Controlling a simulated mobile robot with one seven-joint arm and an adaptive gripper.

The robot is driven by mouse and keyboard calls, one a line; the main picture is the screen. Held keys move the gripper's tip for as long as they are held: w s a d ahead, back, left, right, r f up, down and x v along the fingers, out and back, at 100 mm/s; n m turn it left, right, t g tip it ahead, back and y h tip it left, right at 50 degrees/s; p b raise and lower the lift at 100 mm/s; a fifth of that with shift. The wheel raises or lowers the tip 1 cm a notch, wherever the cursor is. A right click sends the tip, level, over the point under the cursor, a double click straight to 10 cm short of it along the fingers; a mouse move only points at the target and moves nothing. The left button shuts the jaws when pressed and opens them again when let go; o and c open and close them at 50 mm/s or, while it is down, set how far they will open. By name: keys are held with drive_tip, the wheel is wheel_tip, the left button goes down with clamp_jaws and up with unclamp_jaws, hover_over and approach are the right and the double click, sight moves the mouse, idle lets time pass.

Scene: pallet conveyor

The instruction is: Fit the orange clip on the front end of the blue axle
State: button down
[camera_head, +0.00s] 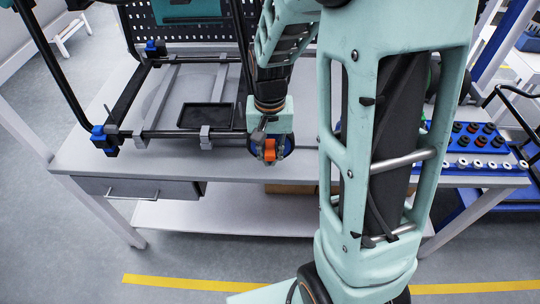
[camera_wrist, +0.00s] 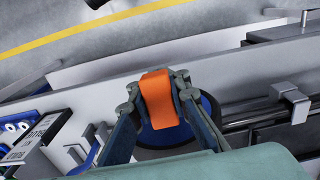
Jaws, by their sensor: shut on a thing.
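My gripper (camera_head: 269,146) is shut on the orange clip (camera_head: 270,150) at the near edge of the bench, right of the frame. In the wrist view the clip (camera_wrist: 158,98) sits between the two fingers of my gripper (camera_wrist: 157,80).
The conveyor frame (camera_head: 150,134) with black and grey rails stands on the bench (camera_head: 85,160). A dark tray (camera_head: 205,116) lies inside it. At right a blue rack (camera_head: 455,168) holds several small round parts. A drawer (camera_head: 140,189) hangs under the bench at left.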

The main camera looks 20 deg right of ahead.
sight(269, 146)
drive_tip(key=c, duration=1.7)
unclamp_jaws()
drive_tip(key=shift+c, duration=0.2)
drive_tip(key=shift+w+r, duration=0.1)
drive_tip(key=shift+r, duration=0.1)
wheel_tip(269, 146, up, 12)
drive_tip(key=shift+f, duration=0.1)
